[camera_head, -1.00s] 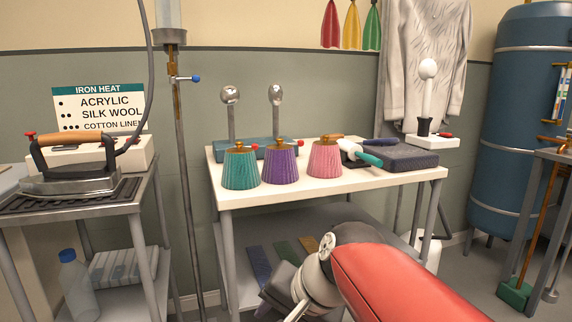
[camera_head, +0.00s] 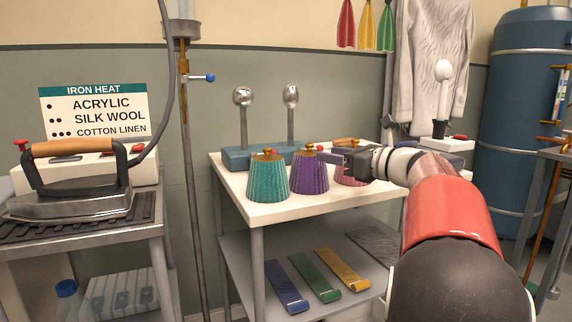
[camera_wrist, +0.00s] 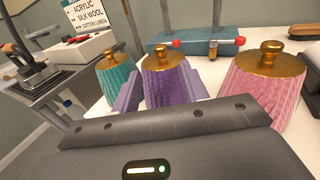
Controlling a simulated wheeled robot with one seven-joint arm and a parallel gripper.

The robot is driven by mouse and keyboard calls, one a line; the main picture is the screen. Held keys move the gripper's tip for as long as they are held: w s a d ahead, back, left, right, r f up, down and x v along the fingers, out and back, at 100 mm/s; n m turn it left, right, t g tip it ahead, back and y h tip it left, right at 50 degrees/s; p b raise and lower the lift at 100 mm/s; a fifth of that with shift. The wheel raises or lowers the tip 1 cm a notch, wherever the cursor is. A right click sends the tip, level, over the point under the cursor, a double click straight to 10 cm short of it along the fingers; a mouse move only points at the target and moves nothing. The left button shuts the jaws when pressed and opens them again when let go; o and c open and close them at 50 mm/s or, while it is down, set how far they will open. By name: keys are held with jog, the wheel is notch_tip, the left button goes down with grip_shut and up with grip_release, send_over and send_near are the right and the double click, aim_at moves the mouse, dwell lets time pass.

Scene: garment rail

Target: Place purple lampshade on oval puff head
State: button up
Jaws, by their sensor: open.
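The purple lampshade (camera_head: 309,174) stands upright on the white table between the teal and pink shades. It has a ribbed side and a gold knob, and it shows in the wrist view (camera_wrist: 172,84). My gripper (camera_head: 331,157) is open just right of its top in the head view. In the wrist view, its fingers (camera_wrist: 160,88) appear on either side of the purple shade; contact cannot be told. The oval puff head (camera_head: 291,95) appears to be the narrower right silver head on a post behind the shades. The left silver head (camera_head: 243,96) looks rounder. Both are bare.
A teal shade (camera_head: 268,178) stands close left of the purple one, a pink shade (camera_wrist: 262,84) to the right. The teal puff base (camera_head: 236,158) lies behind. A white puff head (camera_head: 443,70) stands at right. An iron (camera_head: 75,185) sits on the left table.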

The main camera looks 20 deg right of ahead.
aim_at(309, 144)
jog(key=x, duration=0.2)
jog(key=r+x, duration=0.1)
jog(key=x, duration=0.2)
jog(key=p+x, duration=0.1)
jog(key=x, duration=0.2)
jog(key=shift+d+r, duration=0.1)
jog(key=shift+r, duration=0.05)
grip_shut()
